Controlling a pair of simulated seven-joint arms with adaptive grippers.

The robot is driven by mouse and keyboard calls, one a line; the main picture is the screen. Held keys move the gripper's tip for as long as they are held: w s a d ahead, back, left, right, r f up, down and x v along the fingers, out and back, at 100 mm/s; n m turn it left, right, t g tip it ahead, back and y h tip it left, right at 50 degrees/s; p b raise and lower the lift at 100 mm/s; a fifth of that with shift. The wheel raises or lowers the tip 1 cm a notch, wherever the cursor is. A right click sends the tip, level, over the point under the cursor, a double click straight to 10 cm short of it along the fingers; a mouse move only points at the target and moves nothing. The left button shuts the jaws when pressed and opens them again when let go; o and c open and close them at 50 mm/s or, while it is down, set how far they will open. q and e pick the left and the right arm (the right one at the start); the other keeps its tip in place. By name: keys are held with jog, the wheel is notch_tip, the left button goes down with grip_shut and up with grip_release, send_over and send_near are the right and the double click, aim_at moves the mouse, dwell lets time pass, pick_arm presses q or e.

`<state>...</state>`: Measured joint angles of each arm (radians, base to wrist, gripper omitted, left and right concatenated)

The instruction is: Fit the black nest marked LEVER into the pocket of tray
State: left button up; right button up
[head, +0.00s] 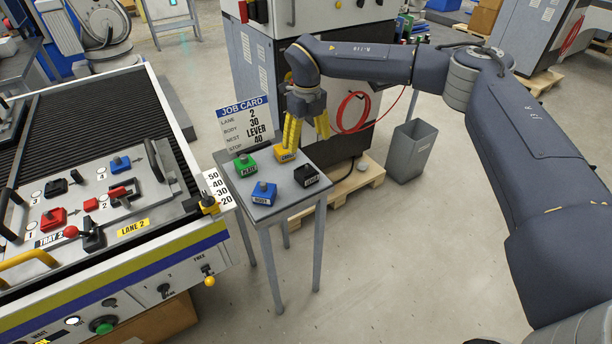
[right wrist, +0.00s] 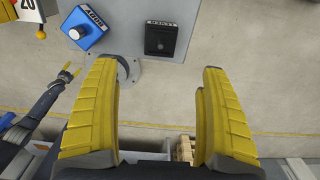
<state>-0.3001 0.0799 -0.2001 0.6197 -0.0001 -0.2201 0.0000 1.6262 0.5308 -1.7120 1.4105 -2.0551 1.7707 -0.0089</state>
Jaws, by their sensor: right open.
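The black nest marked LEVER (head: 306,176) sits on the small grey table's right side. It also shows in the right wrist view (right wrist: 161,40), beyond the fingertips. My right gripper (head: 307,142) is open and empty above the table's back edge, with its yellow fingers (right wrist: 158,68) wide apart; the nest is not between them. The tray (head: 150,218), labelled TRAY 2, lies on the conveyor at left with several numbered spots and parts; I cannot tell which opening is the pocket. A dark arm with yellow tips, likely my left gripper (right wrist: 68,74), shows at the right wrist view's left.
Green (head: 245,166), yellow (head: 286,154) and blue (head: 264,194) nests share the table. A job card (head: 245,124) stands at its back left, naming LEVER. The conveyor's edge has a stop scale (head: 217,189). A grey bin (head: 408,152) stands on the floor behind right.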

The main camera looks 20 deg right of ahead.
aim_at(306, 171)
notch_tip(306, 171, down, 13)
jog(key=shift+w+r, duration=0.1)
jog(key=shift+w, duration=0.05)
dwell(0.7)
jog(key=c, duration=1.5)
jog(key=shift+c, duration=0.4)
jog(key=shift+r, duration=0.15)
